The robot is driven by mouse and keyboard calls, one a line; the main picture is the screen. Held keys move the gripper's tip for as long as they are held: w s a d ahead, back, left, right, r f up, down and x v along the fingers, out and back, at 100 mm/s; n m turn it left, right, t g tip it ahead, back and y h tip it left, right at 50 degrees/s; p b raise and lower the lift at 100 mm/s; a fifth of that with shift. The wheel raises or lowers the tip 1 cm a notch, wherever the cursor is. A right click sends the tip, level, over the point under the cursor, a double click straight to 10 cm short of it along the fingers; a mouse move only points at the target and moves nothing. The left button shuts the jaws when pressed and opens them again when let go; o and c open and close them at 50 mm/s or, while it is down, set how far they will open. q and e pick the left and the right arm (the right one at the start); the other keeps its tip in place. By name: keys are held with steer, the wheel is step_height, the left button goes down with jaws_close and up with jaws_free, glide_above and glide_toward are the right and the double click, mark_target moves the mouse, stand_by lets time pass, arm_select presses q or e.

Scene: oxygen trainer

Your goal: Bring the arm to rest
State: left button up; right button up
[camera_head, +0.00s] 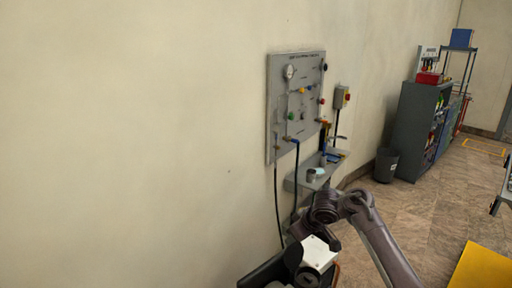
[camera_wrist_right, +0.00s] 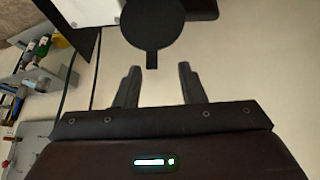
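My right arm (camera_head: 375,235) comes in from the lower right of the head view and bends back down near the bottom centre. Its wrist end is cut by the bottom edge, and the fingers are not clear there. In the right wrist view my right gripper (camera_wrist_right: 159,68) is open, its two dark fingers apart with nothing held between them. A dark round shape with a short stem (camera_wrist_right: 152,25) shows beyond the fingertips; I cannot tell what it is. My left gripper is not in view.
A grey panel (camera_head: 284,110) with gauge and knobs hangs on the wall, with a small shelf (camera_head: 305,182) and hoses below it. A dark bin (camera_head: 386,165) and a cabinet (camera_head: 412,130) stand farther right. A yellow surface (camera_head: 482,268) lies at lower right. Floor between is open.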

steer(key=s+a+f+m+h, duration=0.1)
steer(key=s+f, duration=0.4)
steer(key=s, duration=0.2)
steer(key=s+f+m+h, duration=0.1)
steer(key=s+f, duration=0.4)
steer(key=s, duration=0.3)
steer(key=s+d+r+m+g, duration=0.1)
steer(key=s+d+r+m, duration=0.15)
steer(key=s, duration=0.95)
steer(key=s+d+r+m+g, duration=0.1)
steer(key=s+d+r, duration=0.15)
steer(key=s, duration=0.95)
step_height(320, 180, down, 34)
steer(key=s+r+g+b, duration=0.1)
steer(key=s+b, duration=0.1)
steer(key=s+d+f+b, duration=0.1)
steer(key=s+d+f, duration=0.1)
steer(key=s+f, duration=0.7)
steer(key=s+d+f+g+h+b, duration=0.1)
steer(key=s+d+f, duration=0.1)
steer(key=s+f, duration=0.8)
steer(key=shift+s+f, duration=0.2)
steer(key=shift+s, duration=0.05)
